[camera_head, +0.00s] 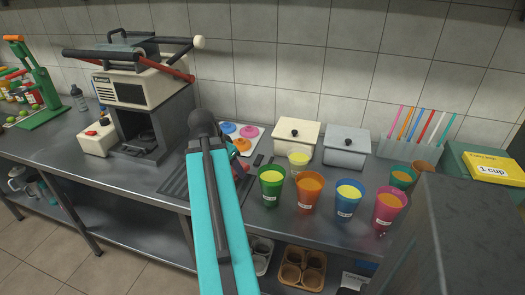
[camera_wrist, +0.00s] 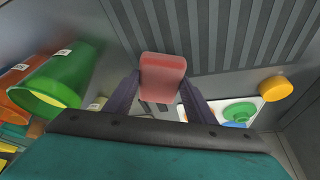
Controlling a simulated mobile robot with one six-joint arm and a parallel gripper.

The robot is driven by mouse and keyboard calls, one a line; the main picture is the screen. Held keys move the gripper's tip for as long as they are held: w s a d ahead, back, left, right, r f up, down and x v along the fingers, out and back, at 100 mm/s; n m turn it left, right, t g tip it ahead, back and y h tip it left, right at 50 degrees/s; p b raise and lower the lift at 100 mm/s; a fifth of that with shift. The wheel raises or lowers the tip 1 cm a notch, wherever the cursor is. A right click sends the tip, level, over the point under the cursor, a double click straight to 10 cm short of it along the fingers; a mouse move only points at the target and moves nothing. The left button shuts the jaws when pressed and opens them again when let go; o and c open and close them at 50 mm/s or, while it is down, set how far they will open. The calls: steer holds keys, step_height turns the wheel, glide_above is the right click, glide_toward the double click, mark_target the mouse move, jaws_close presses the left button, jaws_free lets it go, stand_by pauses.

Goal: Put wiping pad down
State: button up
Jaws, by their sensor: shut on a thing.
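The wiping pad (camera_wrist: 163,75) is a pinkish-red block in the wrist view. My gripper (camera_wrist: 160,98) is shut on it, with one dark finger on each side. The pad appears over the steel counter beside the ridged drain area (camera_wrist: 235,30); I cannot tell whether it touches the surface. In the head view my arm hides most of the gripper and pad, which are near the ridged drain area (camera_head: 175,185), left of the green cup.
A green cup (camera_head: 270,190) and several other filled cups stand close on the right. A white tray with coloured lids (camera_head: 247,131) lies behind. The press (camera_head: 140,90) stands left. Two lidded boxes (camera_head: 297,140) are at the wall. Bare counter (camera_head: 75,150) shows left.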

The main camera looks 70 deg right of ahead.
steer(key=shift+s+d+r+p, duration=0.1)
steer(key=shift+s+d+p, duration=0.4)
steer(key=shift+p, duration=3.4)
steer(key=s+d+p, duration=0.1)
steer(key=d, duration=0.3)
steer(key=s+d+p, duration=0.1)
steer(key=s+d, duration=0.1)
steer(key=d, duration=0.3)
steer(key=s+d+p, duration=0.1)
steer(key=d+p, duration=0.1)
steer(key=d, duration=0.3)
steer(key=shift+s+d, duration=0.1)
steer(key=shift+s, duration=0.3)
steer(key=shift+f, duration=0.25)
steer(key=shift+f+p, duration=0.8)
steer(key=shift+f, duration=0.85)
steer(key=shift+f, duration=0.2)
steer(key=o, duration=0.9)
steer(key=shift+o, duration=0.2)
steer(key=shift+r, duration=0.1)
